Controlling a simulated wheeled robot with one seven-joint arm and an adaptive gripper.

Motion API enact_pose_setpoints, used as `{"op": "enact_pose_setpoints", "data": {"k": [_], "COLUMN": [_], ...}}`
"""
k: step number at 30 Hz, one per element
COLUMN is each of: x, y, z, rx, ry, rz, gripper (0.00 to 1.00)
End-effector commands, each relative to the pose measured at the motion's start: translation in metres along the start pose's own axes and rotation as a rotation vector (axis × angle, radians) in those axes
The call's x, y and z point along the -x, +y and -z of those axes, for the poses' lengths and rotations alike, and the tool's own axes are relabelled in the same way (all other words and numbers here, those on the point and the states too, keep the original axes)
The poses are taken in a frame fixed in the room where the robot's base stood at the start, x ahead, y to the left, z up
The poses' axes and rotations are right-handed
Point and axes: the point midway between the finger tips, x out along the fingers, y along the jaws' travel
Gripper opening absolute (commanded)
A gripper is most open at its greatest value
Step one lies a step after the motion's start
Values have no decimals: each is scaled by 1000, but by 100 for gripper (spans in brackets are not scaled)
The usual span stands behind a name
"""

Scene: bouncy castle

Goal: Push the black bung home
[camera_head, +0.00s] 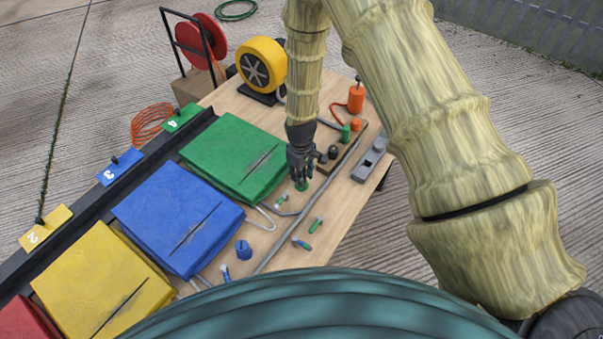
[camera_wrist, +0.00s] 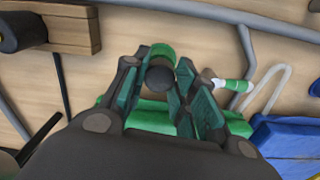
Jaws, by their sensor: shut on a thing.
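A black bung (camera_head: 333,152) stands on the wooden rack (camera_head: 327,166), just right of my gripper (camera_head: 301,176) in the head view. A dark cylinder, which looks like the same bung (camera_wrist: 20,32), shows at the top left of the wrist view, apart from my fingers. My gripper (camera_wrist: 159,72) points down over the table, its fingers closed around a short green piece (camera_wrist: 158,51) with a dark round end. The green piece (camera_head: 302,186) also shows just below the fingertips in the head view. My fingers partly hide it.
A green bung (camera_head: 345,133) and an orange one (camera_head: 356,125) stand along the rack. A grey plane-like tool (camera_head: 369,160) lies right of it.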

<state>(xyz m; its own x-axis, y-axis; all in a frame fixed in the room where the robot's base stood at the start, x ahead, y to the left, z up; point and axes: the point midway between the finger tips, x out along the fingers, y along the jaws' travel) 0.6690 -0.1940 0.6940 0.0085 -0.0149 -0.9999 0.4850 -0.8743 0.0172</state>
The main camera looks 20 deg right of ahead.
Motion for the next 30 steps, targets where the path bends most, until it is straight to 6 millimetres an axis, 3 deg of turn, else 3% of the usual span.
{"op": "enact_pose_setpoints", "data": {"k": [14, 20, 30], "x": [-12, -18, -25], "y": [0, -1, -2], "z": [0, -1, -4], "rx": [0, 0, 0], "ry": [0, -2, -6], "rz": [0, 1, 3], "gripper": [12, 0, 0]}}
